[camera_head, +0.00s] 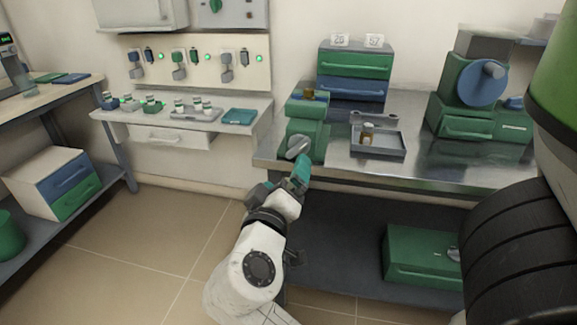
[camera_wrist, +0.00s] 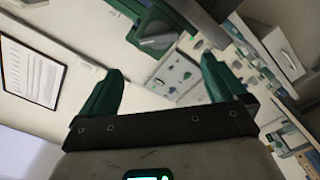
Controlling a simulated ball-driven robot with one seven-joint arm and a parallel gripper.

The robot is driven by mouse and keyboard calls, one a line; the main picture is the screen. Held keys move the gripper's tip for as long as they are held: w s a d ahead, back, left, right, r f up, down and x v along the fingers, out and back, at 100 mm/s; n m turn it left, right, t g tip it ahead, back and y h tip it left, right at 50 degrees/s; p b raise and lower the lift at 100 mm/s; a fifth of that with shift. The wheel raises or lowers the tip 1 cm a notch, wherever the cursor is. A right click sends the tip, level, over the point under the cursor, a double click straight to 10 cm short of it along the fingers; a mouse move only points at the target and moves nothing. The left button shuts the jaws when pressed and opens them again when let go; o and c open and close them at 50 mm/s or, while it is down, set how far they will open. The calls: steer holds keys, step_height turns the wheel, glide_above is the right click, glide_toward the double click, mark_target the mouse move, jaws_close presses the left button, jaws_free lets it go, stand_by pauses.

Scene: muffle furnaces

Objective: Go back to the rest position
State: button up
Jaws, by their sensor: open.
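My gripper (camera_head: 302,166) is in front of the left end of the metal bench (camera_head: 425,178), its teal fingers pointing up toward a green device (camera_head: 307,135) with a grey lever (camera_head: 298,148). In the wrist view, my gripper (camera_wrist: 160,76) has its two green fingers spread wide, with nothing between them. The green device (camera_wrist: 158,28) and its lever show beyond the fingertips. In the head view, the fingers overlap the device's lower front, and I cannot tell whether they touch it.
A wall shelf (camera_head: 180,123) is left. The floor (camera_head: 150,235) left of my arm is clear.

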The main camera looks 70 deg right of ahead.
steer(key=shift+s+a, duration=0.1)
steer(key=shift+a, duration=0.4)
steer(key=a+f+n+t+y, duration=0.15)
steer(key=f+y, duration=0.35)
steer(key=f, duration=0.5)
steer(key=a+f+n+y, duration=0.2)
steer(key=f+y, duration=0.2)
steer(key=f, duration=0.5)
steer(key=s+a+f+n+g+y, duration=0.2)
steer(key=s+a+f+n+y, duration=0.3)
steer(key=a+f+y, duration=0.65)
step_height(320, 180, up, 20)
steer(key=a+m+h+p, duration=0.1)
steer(key=a+h+p, duration=0.1)
steer(key=p, duration=1.9)
steer(key=shift+s+r+h+p, duration=0.2)
steer(key=shift+s+h+p, duration=0.15)
steer(key=shift+s, duration=0.1)
